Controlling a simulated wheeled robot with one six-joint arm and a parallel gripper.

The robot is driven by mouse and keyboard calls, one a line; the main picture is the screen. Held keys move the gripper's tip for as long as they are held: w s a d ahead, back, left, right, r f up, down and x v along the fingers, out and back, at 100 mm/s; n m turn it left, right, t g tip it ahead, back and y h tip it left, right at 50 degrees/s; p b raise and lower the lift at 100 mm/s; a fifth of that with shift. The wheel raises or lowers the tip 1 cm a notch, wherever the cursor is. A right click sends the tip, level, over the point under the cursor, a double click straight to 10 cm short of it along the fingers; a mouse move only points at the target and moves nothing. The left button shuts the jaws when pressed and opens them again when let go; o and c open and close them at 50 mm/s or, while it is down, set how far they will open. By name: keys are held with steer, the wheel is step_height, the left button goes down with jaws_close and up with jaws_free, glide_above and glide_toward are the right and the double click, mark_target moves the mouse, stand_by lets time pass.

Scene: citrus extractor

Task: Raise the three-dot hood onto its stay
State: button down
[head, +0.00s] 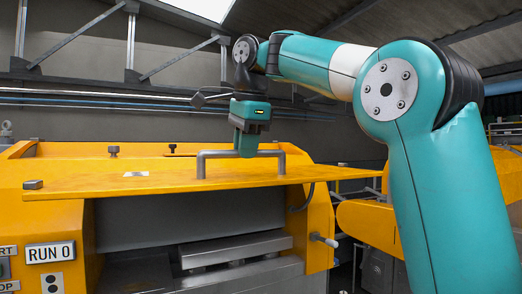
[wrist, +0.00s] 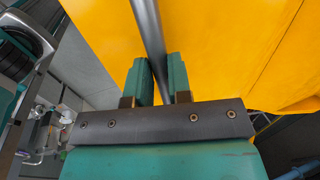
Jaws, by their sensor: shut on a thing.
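The hood (head: 110,187) is a flat yellow panel, lifted to nearly level above the opening of the yellow machine. A small pale label (head: 135,174) lies on it, too small to read. A grey bar handle (head: 215,153) stands on the hood. My gripper (head: 247,150) comes down from above and is shut on the middle of the handle. In the wrist view the two teal fingers (wrist: 160,78) sit either side of the grey bar (wrist: 147,30), with the yellow hood (wrist: 225,45) beyond. I cannot make out the stay in either view.
Under the hood is a dark opening with a grey metal block (head: 235,248). A white-tipped lever (head: 325,240) sticks out at the machine's right side. Another yellow machine (head: 365,222) stands right.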

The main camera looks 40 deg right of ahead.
steer(key=shift+w+r, duration=0.1)
steer(key=shift+r, duration=0.1)
steer(key=c, duration=1.1)
jaws_free()
steer(key=shift+w, duration=0.1)
steer(key=shift+o, duration=0.2)
steer(key=p+v, duration=0.3)
steer(key=v, duration=0.9)
